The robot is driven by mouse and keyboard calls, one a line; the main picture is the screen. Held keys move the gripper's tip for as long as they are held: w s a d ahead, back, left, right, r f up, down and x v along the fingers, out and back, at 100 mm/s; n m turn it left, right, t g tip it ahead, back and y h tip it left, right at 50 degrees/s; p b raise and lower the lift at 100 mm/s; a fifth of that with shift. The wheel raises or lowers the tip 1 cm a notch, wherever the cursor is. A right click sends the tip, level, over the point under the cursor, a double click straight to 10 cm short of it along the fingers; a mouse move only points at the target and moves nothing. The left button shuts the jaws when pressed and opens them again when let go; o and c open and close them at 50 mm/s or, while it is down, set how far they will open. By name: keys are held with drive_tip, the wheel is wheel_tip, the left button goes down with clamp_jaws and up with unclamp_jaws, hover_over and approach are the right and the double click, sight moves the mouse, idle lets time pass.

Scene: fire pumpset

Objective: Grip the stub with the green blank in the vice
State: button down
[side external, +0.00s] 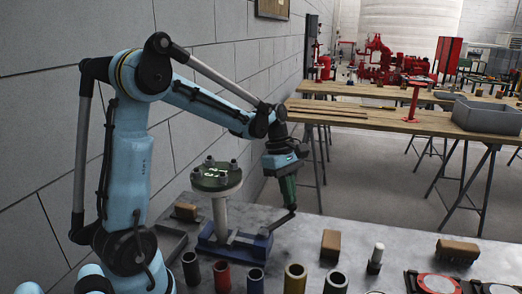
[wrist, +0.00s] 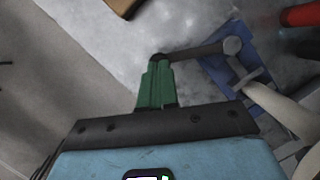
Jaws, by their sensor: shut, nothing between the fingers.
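The stub (side external: 220,214) is a pale upright pipe with a wide bolted flange on top, and the green blank (side external: 215,176) shows on that flange. Its foot stands at the blue vice (side external: 235,245) on the metal bench; I cannot tell how tight the jaws are on it. The vice handle (side external: 279,221) sticks out to the right. My gripper (side external: 291,207) has green fingers, shut, pointing down at the handle's outer end. In the wrist view the fingertips (wrist: 158,64) meet the end of the handle (wrist: 198,52), with the vice (wrist: 226,75) to the right.
Several coloured pipe sleeves (side external: 295,279) stand along the bench front. Wooden blocks (side external: 331,244) (side external: 185,211) and a pale-topped peg (side external: 376,258) stand on the bench. A wall is close behind on the left. Wooden tables (side external: 380,119) with a grey bin (side external: 487,117) stand beyond.

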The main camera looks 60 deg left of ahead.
drive_tip(key=shift+d+f, duration=0.15)
drive_tip(key=shift+d, duration=0.1)
drive_tip(key=shift+w+d, duration=0.2)
drive_tip(key=shift+d, duration=0.4)
idle(1.6)
drive_tip(key=shift+a, duration=0.15)
idle(0.6)
drive_tip(key=s+a+r, duration=0.2)
drive_tip(key=a+r, duration=0.5)
drive_tip(key=r, duration=0.3)
drive_tip(key=s+d+f+m+t+y, duration=0.1)
drive_tip(key=s+d+f+m+t, duration=0.1)
drive_tip(key=d+m, duration=0.5)
drive_tip(key=s+d+f+m+t+y, duration=0.2)
drive_tip(key=d+m, duration=0.6)
drive_tip(key=m, duration=0.5)
drive_tip(key=s+f+t, duration=0.1)
drive_tip(key=s+t, duration=0.1)
drive_tip(key=shift+s+d+f+t+y, duration=0.15)
drive_tip(key=shift+s+f+t+y, duration=0.1)
drive_tip(key=shift+f+t+y, duration=0.05)
